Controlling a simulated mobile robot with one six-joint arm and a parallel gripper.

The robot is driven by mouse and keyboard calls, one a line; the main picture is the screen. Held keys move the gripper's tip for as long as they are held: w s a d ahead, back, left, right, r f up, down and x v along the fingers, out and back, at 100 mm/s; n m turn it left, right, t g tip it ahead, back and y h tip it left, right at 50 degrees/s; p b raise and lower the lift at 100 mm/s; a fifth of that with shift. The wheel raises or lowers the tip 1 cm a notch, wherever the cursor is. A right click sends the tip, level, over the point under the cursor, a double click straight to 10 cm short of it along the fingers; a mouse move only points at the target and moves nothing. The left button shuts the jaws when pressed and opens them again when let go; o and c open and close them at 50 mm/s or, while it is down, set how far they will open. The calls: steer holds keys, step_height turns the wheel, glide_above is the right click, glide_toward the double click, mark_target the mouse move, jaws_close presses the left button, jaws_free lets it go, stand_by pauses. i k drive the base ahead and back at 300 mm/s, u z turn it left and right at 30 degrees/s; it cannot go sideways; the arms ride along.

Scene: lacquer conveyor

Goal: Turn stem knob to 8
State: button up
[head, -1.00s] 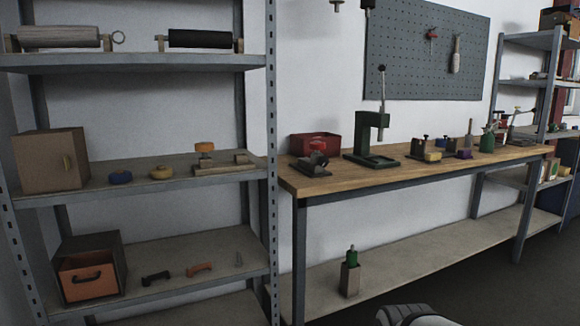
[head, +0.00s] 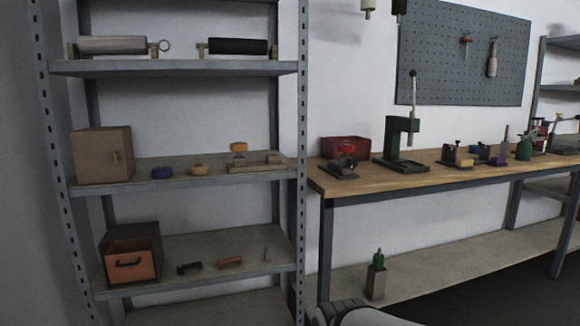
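I cannot tell for sure which thing is the stem knob, and I see no numbers or dial marks at this distance. An orange knob (head: 239,147) sits raised on a small block above a wooden base (head: 255,167) on the middle shelf of the left rack. A pale part of my arm shows at the bottom edge, well apart from the shelves. My gripper's fingers are out of view.
A grey metal rack (head: 175,67) stands at left, with a brown box (head: 101,156) and an orange drawer (head: 133,263). A wooden workbench (head: 345,187) at right holds a green press (head: 402,140), a red bin (head: 345,147) and several small fixtures. Dark floor (head: 480,300) shows at lower right.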

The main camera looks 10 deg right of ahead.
mark_target(352, 164)
steer(key=z, duration=0.05)
steer(key=i, duration=0.9)
